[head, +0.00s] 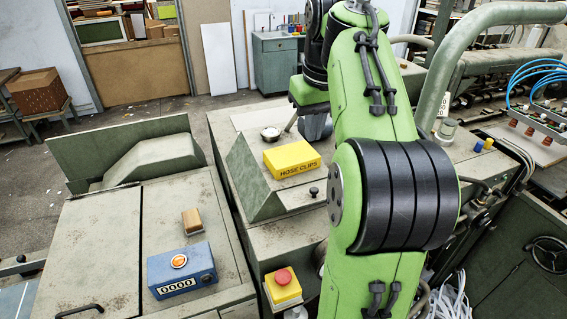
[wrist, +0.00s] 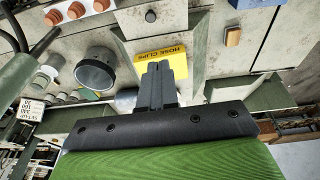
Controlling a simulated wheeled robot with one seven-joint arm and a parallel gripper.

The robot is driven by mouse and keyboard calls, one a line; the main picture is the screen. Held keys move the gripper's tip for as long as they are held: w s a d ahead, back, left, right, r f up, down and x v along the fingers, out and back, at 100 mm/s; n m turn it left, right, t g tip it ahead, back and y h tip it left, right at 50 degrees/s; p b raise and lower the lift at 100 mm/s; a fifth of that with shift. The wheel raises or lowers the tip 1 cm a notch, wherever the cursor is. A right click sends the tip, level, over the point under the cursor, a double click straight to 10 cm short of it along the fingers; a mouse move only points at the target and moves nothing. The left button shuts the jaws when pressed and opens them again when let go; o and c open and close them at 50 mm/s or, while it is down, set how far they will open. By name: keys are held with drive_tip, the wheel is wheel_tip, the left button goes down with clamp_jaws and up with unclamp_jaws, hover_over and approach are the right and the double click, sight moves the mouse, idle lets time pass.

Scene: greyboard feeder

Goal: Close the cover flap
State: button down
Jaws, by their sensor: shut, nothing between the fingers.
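The cover flap looks to be the grey-green plate (head: 252,168) that stands up, tilted, along the left edge of the middle machine's top; I cannot be sure which panel the task means. In the wrist view it appears as a green strip (wrist: 198,47) right of the yellow box. My gripper (wrist: 160,66) is shut and empty, its fingers overlapping the yellow box in that view. It looks apart from the flap.
The yellow hose clips box (head: 292,158) lies right of the flap, with a black knob (head: 313,191) nearer me. Left are a wooden block (head: 192,220) and a blue counter box (head: 182,270). A red stop button (head: 283,277) is in front.

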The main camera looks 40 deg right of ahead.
wheel_tip(320, 180, down, 3)
drive_tip(key=s+b, duration=0.1)
drive_tip(key=s, duration=0.1)
drive_tip(key=b, duration=0.2)
hover_over(312, 188)
drive_tip(key=s+a+x, duration=0.1)
drive_tip(key=x, duration=0.5)
drive_tip(key=f, duration=0.2)
drive_tip(key=s+f+b, duration=0.1)
drive_tip(key=f, duration=0.1)
drive_tip(key=shift+s+d+f, duration=0.1)
drive_tip(key=shift+f, duration=0.15)
